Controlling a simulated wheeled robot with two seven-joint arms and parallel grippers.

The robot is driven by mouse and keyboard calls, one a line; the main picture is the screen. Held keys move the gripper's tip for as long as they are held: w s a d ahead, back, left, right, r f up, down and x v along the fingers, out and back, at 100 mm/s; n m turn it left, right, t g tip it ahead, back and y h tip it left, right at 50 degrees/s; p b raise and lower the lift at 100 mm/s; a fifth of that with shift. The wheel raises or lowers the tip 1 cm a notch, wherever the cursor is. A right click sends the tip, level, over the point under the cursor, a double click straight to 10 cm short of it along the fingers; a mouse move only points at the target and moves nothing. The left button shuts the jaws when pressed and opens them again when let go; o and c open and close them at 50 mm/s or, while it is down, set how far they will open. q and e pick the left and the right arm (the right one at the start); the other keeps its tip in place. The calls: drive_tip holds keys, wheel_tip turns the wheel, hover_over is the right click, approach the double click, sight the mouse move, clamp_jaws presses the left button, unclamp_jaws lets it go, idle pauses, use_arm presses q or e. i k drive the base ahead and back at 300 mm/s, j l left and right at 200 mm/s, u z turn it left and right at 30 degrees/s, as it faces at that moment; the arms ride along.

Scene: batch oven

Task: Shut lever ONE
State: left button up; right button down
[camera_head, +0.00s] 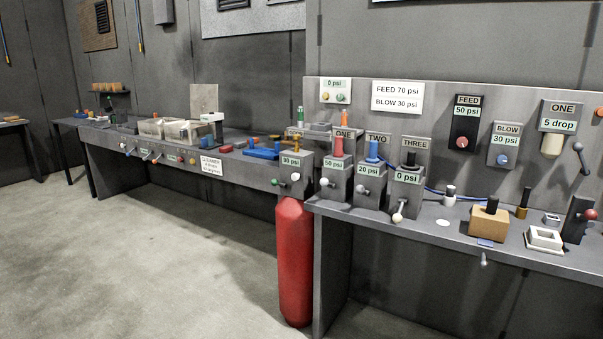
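Two places carry the label ONE. A grey valve box marked ONE (335,182) has a red cylinder on top and reads 50 psi. A small lever with a pale knob (323,182) sticks out to the left at its front. On the back panel at the right, a box marked ONE, 5 drop (560,116) has a cream cylinder below its label. A dark lever (582,160) with a ball end stands to its right, slanted. I cannot tell which lever belongs to which label there. Neither of my grippers is in view.
Box TWO (370,190) reads 20 psi and box THREE (406,192) reads 0 psi, its lever hanging down. A red tank (294,265) stands below a 30 psi box. Small blocks and a white frame (545,239) lie on the right bench. The floor at left is clear.

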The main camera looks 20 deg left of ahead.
sight(324, 182)
drive_tip(key=i+j+u, duration=0.15)
drive_tip(key=i+u, duration=0.7)
drive_tip(key=i, duration=0.2)
drive_tip(key=i+j+z, duration=0.3)
drive_tip(key=i, duration=0.15)
drive_tip(key=i+j+z, duration=0.3)
drive_tip(key=i+j, duration=0.15)
drive_tip(key=i+j+z, duration=0.4)
drive_tip(key=j, duration=0.2)
drive_tip(key=j+z, duration=0.25)
drive_tip(key=i+j+z, duration=0.2)
drive_tip(key=j, duration=0.25)
